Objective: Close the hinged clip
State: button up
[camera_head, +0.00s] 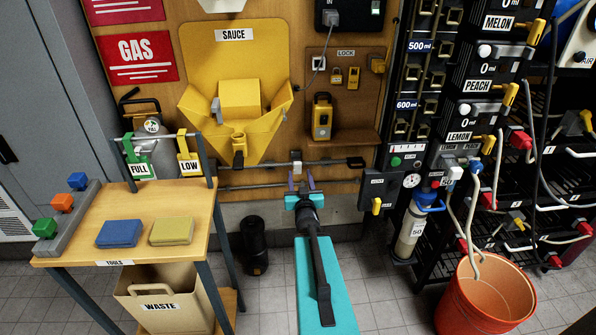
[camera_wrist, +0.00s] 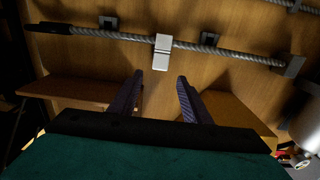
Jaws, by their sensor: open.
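The hinged clip (camera_head: 296,156) is a small pale piece on a grey braided hose (camera_head: 262,165) that runs across the wooden panel. In the wrist view the clip (camera_wrist: 162,52) shows as a white and grey piece hanging across the hose (camera_wrist: 222,50). I cannot tell for sure how far its flap is swung. My gripper (camera_head: 301,181) is open, with two purple fingers and nothing between them. It is just below the clip in the head view. In the wrist view the fingertips (camera_wrist: 157,82) point towards the clip, apart from it.
A dark handle (camera_head: 355,162) ends the hose on the right. The yellow sauce hopper (camera_head: 235,75) is above on the left. A tool table (camera_head: 160,262) stands at left. A rack with a gas cylinder (camera_head: 410,232) and an orange bucket (camera_head: 487,300) are at right.

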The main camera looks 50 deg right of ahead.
aim_at(298, 165)
jog(key=shift+b+x, duration=0.85)
jog(key=shift+x, duration=2.5)
jog(key=c, duration=1.1)
jog(key=shift+o, duration=0.2)
